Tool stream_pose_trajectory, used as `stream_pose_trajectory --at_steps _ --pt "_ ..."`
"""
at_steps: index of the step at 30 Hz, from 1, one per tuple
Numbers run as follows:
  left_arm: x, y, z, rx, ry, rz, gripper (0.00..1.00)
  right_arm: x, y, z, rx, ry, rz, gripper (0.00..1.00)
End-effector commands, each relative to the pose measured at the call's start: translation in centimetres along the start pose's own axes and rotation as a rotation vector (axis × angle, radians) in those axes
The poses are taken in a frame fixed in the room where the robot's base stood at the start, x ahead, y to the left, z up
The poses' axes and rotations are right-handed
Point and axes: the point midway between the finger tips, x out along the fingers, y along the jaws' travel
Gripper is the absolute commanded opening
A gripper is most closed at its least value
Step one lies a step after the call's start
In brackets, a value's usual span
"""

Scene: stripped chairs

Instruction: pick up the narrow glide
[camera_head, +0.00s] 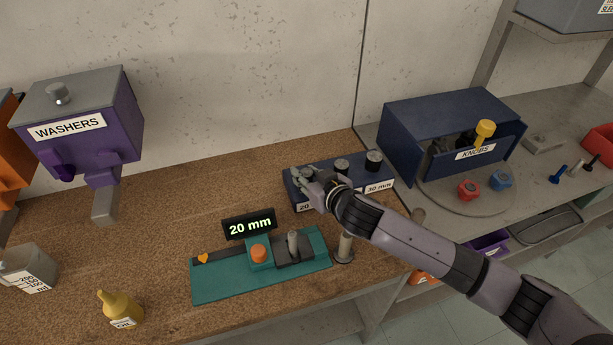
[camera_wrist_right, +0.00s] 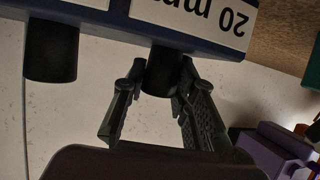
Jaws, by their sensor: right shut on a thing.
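The dark blue glide rack (camera_head: 349,190) stands at the back of the workbench, with a label starting "20" at its left end and a "30 mm" label at its right. My right gripper (camera_head: 308,182) is at the rack's left end. In the right wrist view its two fingers (camera_wrist_right: 161,92) are closed on the sides of a black cylindrical glide, the narrow glide (camera_wrist_right: 163,70), beside the "20 mm" label. That glide is still at the rack; whether it is lifted at all I cannot tell. In the head view my gripper mostly hides it. My left gripper is out of view.
Two other dark glides (camera_head: 373,160) stand in the rack to the right. In front is a teal gauge (camera_head: 221,289) with a "20 mm" display (camera_head: 249,225). A yellow oil bottle (camera_head: 121,308) stands at front left. A blue knobs box (camera_head: 408,133) stands right.

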Motion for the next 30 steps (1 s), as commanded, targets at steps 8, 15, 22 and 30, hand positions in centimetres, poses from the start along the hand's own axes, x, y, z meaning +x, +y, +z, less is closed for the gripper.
stream_pose_trajectory --at_steps 8,15,22,30 --pt "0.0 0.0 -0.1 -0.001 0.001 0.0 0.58 0.0 0.0 -0.1 0.0 0.001 0.0 0.04" --pt "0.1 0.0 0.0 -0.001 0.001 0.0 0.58 -0.5 0.1 -1.3 0.0 0.004 0.001 0.04" --pt "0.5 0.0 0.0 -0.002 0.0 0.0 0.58 -2.2 0.0 -5.5 0.0 0.008 -0.001 0.04" --pt "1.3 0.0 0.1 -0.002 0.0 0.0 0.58 -5.2 0.0 -12.8 -0.001 0.009 -0.001 0.04"
